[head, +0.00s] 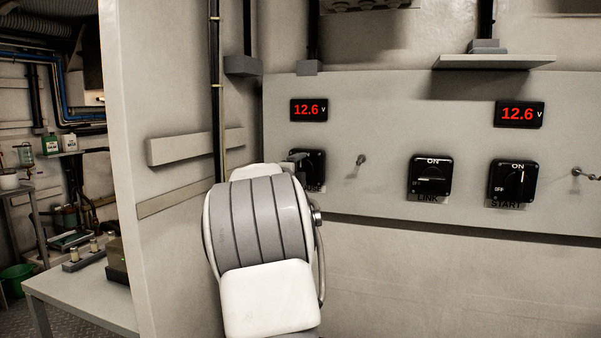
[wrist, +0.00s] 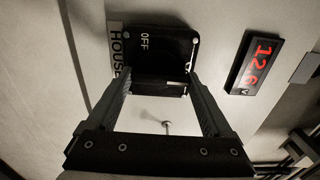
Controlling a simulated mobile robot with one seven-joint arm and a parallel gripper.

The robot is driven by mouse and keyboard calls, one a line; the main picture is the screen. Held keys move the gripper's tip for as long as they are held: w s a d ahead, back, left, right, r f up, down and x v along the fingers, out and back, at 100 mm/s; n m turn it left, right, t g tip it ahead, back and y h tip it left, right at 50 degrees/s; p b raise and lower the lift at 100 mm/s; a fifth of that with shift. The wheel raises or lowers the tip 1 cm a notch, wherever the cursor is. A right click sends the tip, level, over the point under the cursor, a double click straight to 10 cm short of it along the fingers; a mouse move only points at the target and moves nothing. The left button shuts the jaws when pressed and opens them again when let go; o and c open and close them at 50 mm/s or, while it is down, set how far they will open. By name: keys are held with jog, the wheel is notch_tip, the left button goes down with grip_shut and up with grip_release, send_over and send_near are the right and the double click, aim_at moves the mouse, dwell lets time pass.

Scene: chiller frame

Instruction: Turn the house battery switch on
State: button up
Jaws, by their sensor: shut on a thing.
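The house battery switch (head: 316,165) is a black square plate on the panel at the centre of the head view, partly hidden behind my arm. In the wrist view the same switch (wrist: 178,45) shows with its HOUSE label (wrist: 118,48) and the word OFF beside it. My gripper (wrist: 160,82) is at the switch face, with one finger on each side of its dark knob (wrist: 160,87), shut on it. The knob is dark against the fingers, so its exact angle is hard to read. In the head view my gripper is mostly hidden behind my wrist.
To the right are the LINK switch (head: 430,178) and the START switch (head: 512,181). Red voltage displays reading 12.6 V (head: 309,110) (head: 520,114) sit above. A small metal toggle (head: 361,160) protrudes beside the house switch. A partition wall (head: 165,200) stands left.

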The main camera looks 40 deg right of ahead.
jog(key=o, duration=1.1)
jog(key=shift+o, duration=0.2)
jog(key=p+v, duration=0.1)
jog(key=v, duration=1.6)
jog(key=shift+a, duration=0.2)
jog(key=shift+s, duration=0.1)
